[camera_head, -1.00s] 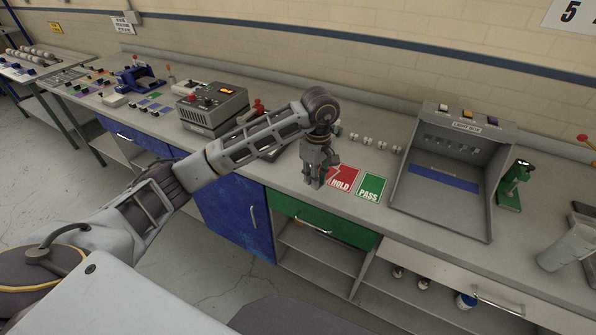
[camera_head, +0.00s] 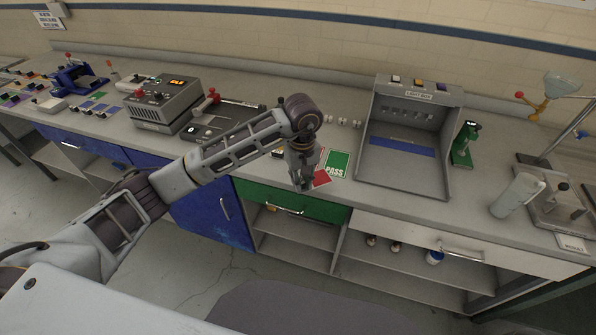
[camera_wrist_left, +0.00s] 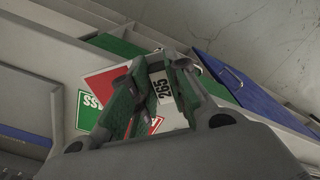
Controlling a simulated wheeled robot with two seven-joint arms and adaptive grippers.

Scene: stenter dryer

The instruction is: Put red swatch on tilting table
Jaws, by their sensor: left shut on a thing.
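My left gripper (camera_head: 303,182) is low over the bench front, above the red HOLD card (camera_head: 321,178). In the left wrist view its fingers (camera_wrist_left: 155,95) are closed on a red swatch (camera_wrist_left: 108,84) with a white label marked 265. The swatch is partly hidden by the fingers. In the head view the gripper hides most of it. A metal plate device (camera_head: 558,212) stands at the right under a funnel stand; I cannot tell for sure that it is the tilting table. My right gripper is not in view.
The green PASS card (camera_head: 337,163) lies right of the gripper. A grey control box (camera_head: 163,103) is at the left. Bench space before the light box is narrow.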

